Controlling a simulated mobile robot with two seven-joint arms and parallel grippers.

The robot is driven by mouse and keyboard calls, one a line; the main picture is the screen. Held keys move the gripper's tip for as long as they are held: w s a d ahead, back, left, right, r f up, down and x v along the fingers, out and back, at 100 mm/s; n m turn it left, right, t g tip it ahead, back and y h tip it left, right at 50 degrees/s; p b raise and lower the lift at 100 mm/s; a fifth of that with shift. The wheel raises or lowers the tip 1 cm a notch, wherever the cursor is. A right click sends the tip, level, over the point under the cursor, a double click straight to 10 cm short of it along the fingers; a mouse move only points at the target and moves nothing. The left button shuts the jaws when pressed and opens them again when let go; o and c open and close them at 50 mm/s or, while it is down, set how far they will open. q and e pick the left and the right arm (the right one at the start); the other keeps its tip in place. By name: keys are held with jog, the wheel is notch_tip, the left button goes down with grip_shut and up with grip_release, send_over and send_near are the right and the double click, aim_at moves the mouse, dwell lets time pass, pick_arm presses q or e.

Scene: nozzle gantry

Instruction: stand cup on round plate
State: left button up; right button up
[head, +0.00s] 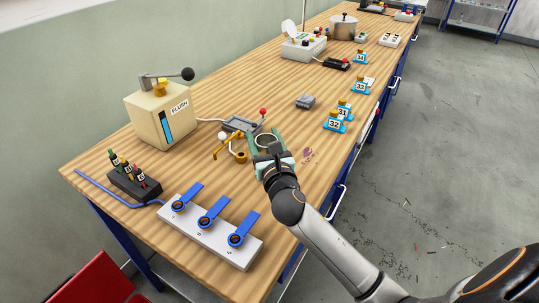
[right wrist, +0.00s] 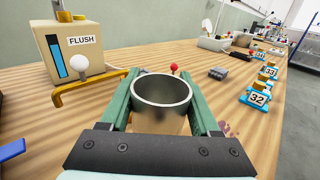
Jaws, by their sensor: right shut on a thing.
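The cup (right wrist: 160,98) is an open metal cylinder with a dark inside and a tan lower wall. My right gripper (right wrist: 160,108) has its green fingers on both sides of it, shut on it, and the cup is upright. In the head view the cup's rim (head: 266,138) shows between the fingers of my right gripper (head: 268,147), over the near part of the table. Whether the cup's base touches the table is hidden. I cannot make out a round plate in either view. My left gripper is not in view.
A brass nozzle gantry (head: 228,145) stands just left of the cup, by a grey tray (head: 240,124) and a red-knobbed lever (head: 263,112). The FLUSH box (head: 160,115) is farther left. A white lever panel (head: 210,232) lies nearer. Numbered blue stands (head: 334,121) line the right edge.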

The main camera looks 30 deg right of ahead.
aim_at(268, 141)
jog(key=d+f, duration=0.1)
jog(key=w+f, duration=0.1)
jog(key=shift+w+d+f+b, duration=0.1)
jog(key=shift+d+f+b, duration=0.2)
jog(key=shift+d, duration=0.1)
jog(key=f, duration=0.1)
jog(key=f+b, duration=0.1)
jog(key=f, duration=0.1)
jog(key=shift+w+d+f+b, duration=0.2)
jog(key=shift+d+f+b, duration=0.05)
jog(key=shift+d+b, duration=0.05)
jog(key=shift+f, duration=0.25)
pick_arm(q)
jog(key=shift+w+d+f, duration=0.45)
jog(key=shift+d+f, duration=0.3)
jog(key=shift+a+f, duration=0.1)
pick_arm(e)
jog(key=o, duration=1.4)
jog(key=shift+f, duration=0.1)
jog(key=shift+o, duration=0.2)
